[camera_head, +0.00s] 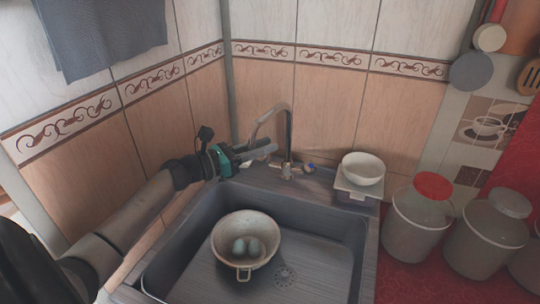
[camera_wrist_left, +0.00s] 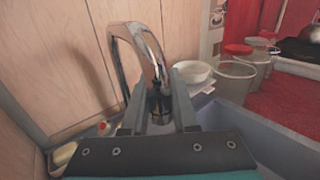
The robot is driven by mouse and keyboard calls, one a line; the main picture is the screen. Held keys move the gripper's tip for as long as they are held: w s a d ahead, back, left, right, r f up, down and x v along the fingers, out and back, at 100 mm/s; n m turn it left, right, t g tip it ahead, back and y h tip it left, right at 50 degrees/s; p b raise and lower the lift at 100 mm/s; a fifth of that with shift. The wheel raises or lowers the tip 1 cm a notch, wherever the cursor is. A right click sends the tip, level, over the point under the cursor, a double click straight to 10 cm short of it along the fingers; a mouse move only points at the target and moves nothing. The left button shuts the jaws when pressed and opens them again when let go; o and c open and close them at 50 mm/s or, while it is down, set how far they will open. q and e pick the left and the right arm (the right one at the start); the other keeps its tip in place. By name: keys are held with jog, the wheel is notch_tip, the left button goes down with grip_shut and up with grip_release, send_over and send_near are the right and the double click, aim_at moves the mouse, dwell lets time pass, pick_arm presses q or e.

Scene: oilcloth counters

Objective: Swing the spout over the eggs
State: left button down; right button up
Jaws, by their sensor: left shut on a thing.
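The chrome spout (camera_head: 288,125) rises from the back rim of the sink and arches to the left; it also shows in the left wrist view (camera_wrist_left: 149,42). Its outlet end is by my left gripper (camera_head: 268,149), behind the colander. In the left wrist view, my gripper's fingers (camera_wrist_left: 158,108) are on either side of the faucet, shut on the spout. Two bluish eggs (camera_head: 248,247) lie in a pale colander (camera_head: 228,222) on the sink floor. The spout's end is not over the eggs. My right gripper is out of view.
The grey sink (camera_head: 325,217) has free floor right of the colander. A white bowl (camera_head: 363,168) on a small stand is at the sink's back right corner. Lidded jars (camera_head: 420,218) stand on the red oilcloth at right. Tiled walls close off the back and left.

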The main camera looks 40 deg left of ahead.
pick_arm(q)
jog(key=shift+a+f, duration=0.1)
jog(key=shift+a, duration=0.2)
jog(key=c, duration=0.7)
grip_release()
jog(key=shift+s, duration=0.1)
jog(key=shift+s, duration=0.1)
jog(key=shift+b+v, duration=0.35)
jog(key=shift+v, duration=3.3)
